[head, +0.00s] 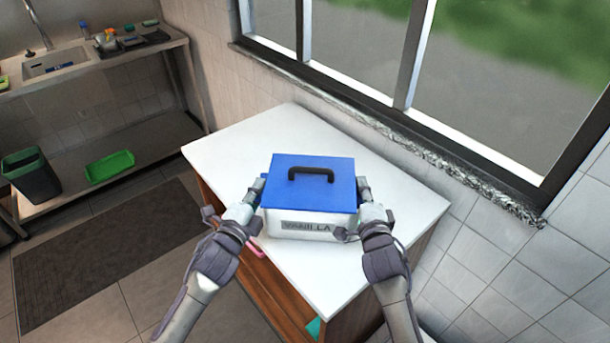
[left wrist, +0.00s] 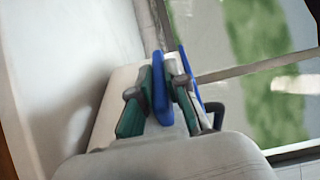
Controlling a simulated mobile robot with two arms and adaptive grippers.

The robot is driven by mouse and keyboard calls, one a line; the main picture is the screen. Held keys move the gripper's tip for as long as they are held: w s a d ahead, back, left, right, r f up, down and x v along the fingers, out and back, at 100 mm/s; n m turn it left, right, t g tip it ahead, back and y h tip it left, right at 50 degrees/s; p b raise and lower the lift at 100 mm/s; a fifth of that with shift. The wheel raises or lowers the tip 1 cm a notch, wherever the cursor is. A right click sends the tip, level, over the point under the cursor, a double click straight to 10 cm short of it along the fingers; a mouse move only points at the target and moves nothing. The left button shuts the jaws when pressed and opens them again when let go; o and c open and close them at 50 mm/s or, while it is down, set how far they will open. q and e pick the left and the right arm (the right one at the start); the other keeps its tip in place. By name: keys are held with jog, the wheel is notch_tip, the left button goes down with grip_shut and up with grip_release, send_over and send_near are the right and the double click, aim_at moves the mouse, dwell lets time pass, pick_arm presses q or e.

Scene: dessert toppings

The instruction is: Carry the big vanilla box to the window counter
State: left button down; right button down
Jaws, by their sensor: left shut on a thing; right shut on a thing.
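The big vanilla box (head: 312,188) is white with a blue lid, a black handle on top and a "VANILLA" label on its front. It appears level over the white counter (head: 225,150) under the window; I cannot tell whether its base touches the top. My left gripper (head: 258,192) is shut on the box's left side, and my right gripper (head: 365,195) is shut on its right side. In the left wrist view the blue lid edge (left wrist: 161,95) shows between the left gripper's fingers (left wrist: 166,90). The box's underside is hidden.
The window (head: 400,60) with its stone sill (head: 430,155) lies behind the counter. Bare counter top shows around the box, mostly to the left and right. At far left are a sink bench (head: 75,65), a dark bin (head: 30,175), a green tray (head: 110,166) and a floor mat (head: 100,250).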

pick_arm(q)
jog(key=shift+f+b, duration=0.35)
jog(key=shift+b, duration=0.05)
pick_arm(e)
jog(key=shift+f, duration=0.4)
pick_arm(q)
jog(key=c, duration=1.4)
grip_release()
pick_arm(e)
jog(key=c, duration=1.4)
grip_release()
pick_arm(q)
jog(key=shift+o, duration=1.1)
jog(key=shift+s, duration=0.1)
pick_arm(e)
jog(key=shift+o, duration=1.1)
jog(key=shift+s, duration=0.1)
jog(key=shift+r, duration=0.1)
pick_arm(q)
jog(key=shift+s, duration=0.1)
pick_arm(e)
jog(key=shift+s, duration=0.4)
jog(key=s, duration=1.1)
jog(key=shift+s+d, duration=0.15)
jog(key=shift+d, duration=0.2)
pick_arm(q)
jog(key=v, duration=1.2)
